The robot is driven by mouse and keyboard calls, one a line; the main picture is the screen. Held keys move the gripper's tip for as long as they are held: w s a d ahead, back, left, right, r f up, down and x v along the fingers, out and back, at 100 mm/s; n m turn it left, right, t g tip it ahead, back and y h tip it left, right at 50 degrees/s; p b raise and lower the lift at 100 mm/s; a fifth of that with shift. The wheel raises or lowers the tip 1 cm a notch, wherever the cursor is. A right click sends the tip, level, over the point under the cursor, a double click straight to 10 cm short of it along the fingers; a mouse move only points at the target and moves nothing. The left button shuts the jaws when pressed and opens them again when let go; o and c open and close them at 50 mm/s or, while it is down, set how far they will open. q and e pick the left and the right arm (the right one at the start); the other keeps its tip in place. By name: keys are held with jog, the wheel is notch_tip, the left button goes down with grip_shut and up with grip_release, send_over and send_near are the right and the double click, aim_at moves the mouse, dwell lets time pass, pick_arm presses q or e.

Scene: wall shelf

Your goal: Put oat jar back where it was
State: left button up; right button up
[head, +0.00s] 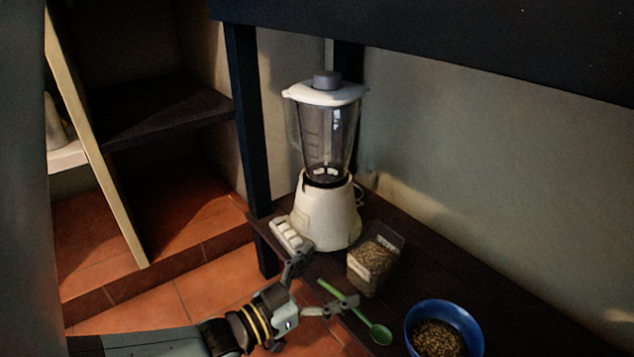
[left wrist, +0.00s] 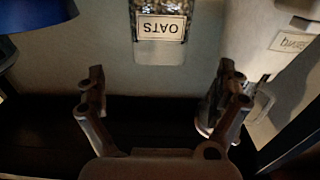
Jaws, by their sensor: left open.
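The oat jar (head: 372,264) is a clear square container of oats standing upright on the dark shelf, right of the blender. Its upside-down OATS label (left wrist: 162,29) shows at the top of the left wrist view, where the jar's other end is cut off. My left gripper (head: 320,283) is open and empty in front of the jar, with its fingers spread towards it. In the left wrist view the fingers (left wrist: 161,76) point at the jar but stand short of it. My right gripper is not in view.
A white blender (head: 325,215) stands behind and left of the jar. A blue bowl (head: 411,324) of oats is at the front right. A dark upper board (head: 430,45) hangs above.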

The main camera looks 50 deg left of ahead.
pick_arm(q)
jog(key=s+d+r+g, duration=0.2)
jog(key=s+d+g, duration=0.1)
jog(key=s+g, duration=0.2)
jog(key=s+d+r+g+y, duration=0.1)
jog(key=s+d+r+g, duration=0.2)
jog(key=s, duration=0.6)
jog(key=g, duration=0.2)
jog(key=shift+s+g, duration=0.15)
jog(key=shift+g, duration=0.25)
